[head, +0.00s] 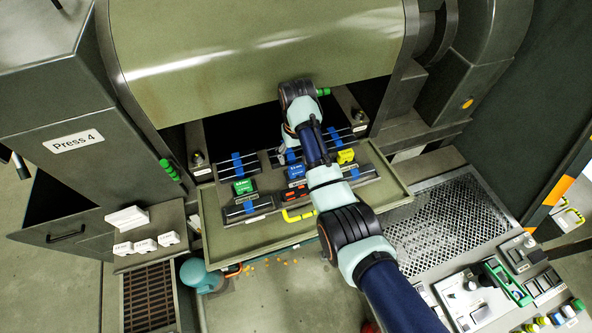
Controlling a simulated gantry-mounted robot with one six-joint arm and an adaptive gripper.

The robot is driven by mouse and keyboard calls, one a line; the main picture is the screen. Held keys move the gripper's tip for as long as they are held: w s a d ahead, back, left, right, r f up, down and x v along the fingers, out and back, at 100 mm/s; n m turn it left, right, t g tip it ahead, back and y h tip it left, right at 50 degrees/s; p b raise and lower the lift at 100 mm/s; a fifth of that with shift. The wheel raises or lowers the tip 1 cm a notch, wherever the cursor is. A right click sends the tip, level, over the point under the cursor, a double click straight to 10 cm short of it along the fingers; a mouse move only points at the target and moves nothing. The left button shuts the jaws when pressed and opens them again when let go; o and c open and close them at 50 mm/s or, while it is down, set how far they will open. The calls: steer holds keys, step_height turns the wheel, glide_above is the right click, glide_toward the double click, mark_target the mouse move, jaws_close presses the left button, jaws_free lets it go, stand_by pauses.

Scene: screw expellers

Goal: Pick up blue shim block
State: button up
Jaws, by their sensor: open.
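The blue shim block (295,171) lies in the tray (213,221) under the press, in the middle of a group of coloured blocks. A green block (243,187) is to its left, a yellow block (346,156) to its right and an orange-red block (296,193) just in front of it. My gripper (289,139) is open, past the far side of the blue block, below my bent wrist. My forearm hides most of it and passes close by the blue block's right side in this view. I see nothing held in it.
Several dark bars with blue bands (248,207) lie around the blocks. A yellow handle (298,215) sits at the tray's front edge. The press drum (260,50) overhangs the back. White boxes (127,218) stand at left; a perforated plate (445,220) is at right.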

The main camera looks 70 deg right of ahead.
steer(key=f, duration=0.6)
steer(key=shift+s+a+f, duration=0.2)
steer(key=shift+a+f, duration=0.05)
steer(key=shift+a, duration=0.15)
steer(key=shift+f, duration=0.45)
steer(key=shift+c, duration=0.3)
steer(key=c, duration=1.2)
step_height(320, 180, up, 10)
steer(key=shift+w+d+r+p, duration=0.1)
steer(key=shift+d+p, duration=0.05)
steer(key=shift+p, duration=0.25)
step_height(320, 180, up, 10)
steer(key=p, duration=0.9)
glide_above(297, 169)
steer(key=shift+d, duration=0.1)
